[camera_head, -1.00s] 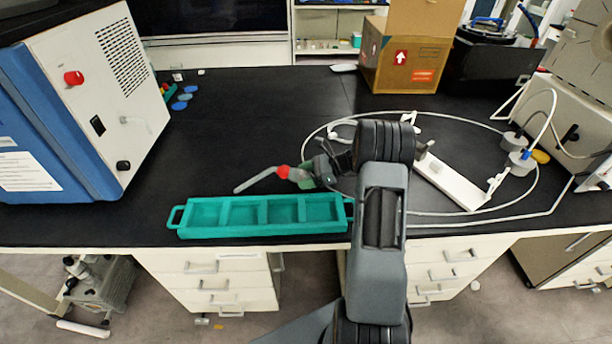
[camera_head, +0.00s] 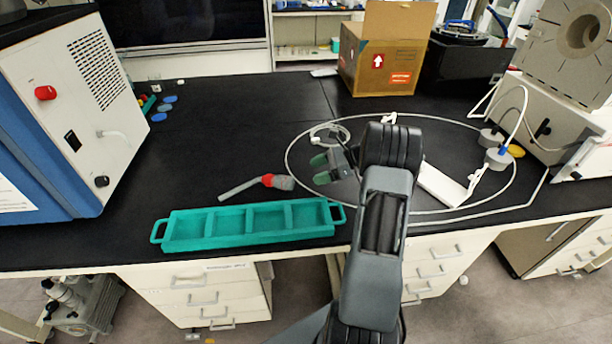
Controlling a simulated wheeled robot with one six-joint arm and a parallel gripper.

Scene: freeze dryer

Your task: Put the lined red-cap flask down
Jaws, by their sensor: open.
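The red-cap flask (camera_head: 280,182) lies on its side on the black bench, behind the teal tray. Its red cap points left, and a grey tube (camera_head: 239,189) runs from the cap down to the left across the bench. My gripper (camera_head: 319,169) is to the right of the flask, apart from it, with its green-tipped fingers open and empty. Part of the gripper is hidden behind my arm.
The teal four-slot tray (camera_head: 163,230) stands empty at the bench's front edge. A blue and white machine (camera_head: 120,160) is at left. A cardboard box (camera_head: 385,75) is at the back. A white tubing loop (camera_head: 290,145) surrounds a white stand (camera_head: 440,186) at right. The middle back is clear.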

